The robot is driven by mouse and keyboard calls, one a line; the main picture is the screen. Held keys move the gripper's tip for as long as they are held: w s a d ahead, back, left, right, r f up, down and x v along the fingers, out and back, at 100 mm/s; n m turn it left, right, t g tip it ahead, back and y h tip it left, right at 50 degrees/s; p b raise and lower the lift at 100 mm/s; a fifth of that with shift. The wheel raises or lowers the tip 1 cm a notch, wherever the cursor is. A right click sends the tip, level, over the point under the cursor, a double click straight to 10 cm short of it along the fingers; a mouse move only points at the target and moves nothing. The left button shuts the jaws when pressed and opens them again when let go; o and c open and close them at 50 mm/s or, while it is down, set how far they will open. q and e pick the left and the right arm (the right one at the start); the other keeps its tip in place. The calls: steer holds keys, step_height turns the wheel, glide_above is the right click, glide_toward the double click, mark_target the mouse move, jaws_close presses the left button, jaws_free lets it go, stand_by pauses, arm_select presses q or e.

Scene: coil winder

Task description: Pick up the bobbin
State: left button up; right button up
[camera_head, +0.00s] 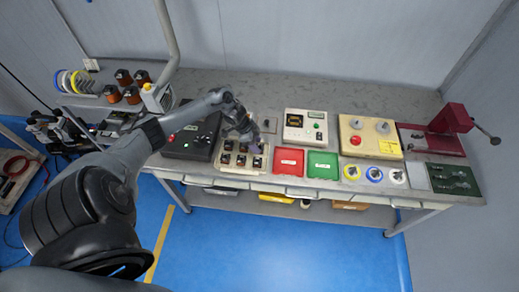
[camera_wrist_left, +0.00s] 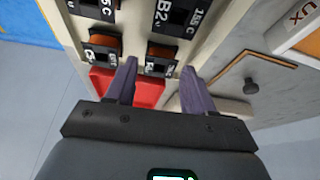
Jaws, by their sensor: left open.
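Several bobbins with black flanges and brown-orange windings sit in a cream tray (camera_head: 229,171) in the middle of the bench. My left gripper (camera_head: 251,139) is over the back right part of this tray. In the left wrist view my left gripper (camera_wrist_left: 160,76) is open, with two dark purple fingers apart. One bobbin (camera_wrist_left: 162,61) appears between and just beyond the fingertips; I cannot tell whether they touch it. Another bobbin (camera_wrist_left: 103,46) is to its left, and more with white lettering are beyond. My right gripper is in neither view.
Red (camera_head: 289,162) and green (camera_head: 322,165) bins stand right of the tray. A black box with a red button (camera_head: 190,141) is to its left. A white meter unit (camera_head: 305,126) and cream machine (camera_head: 370,137) stand behind the bins. The bench front edge is close to the tray.

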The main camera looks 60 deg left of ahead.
arm_select(q)
steer(key=shift+x, duration=1.25)
steer(key=c, duration=0.8)
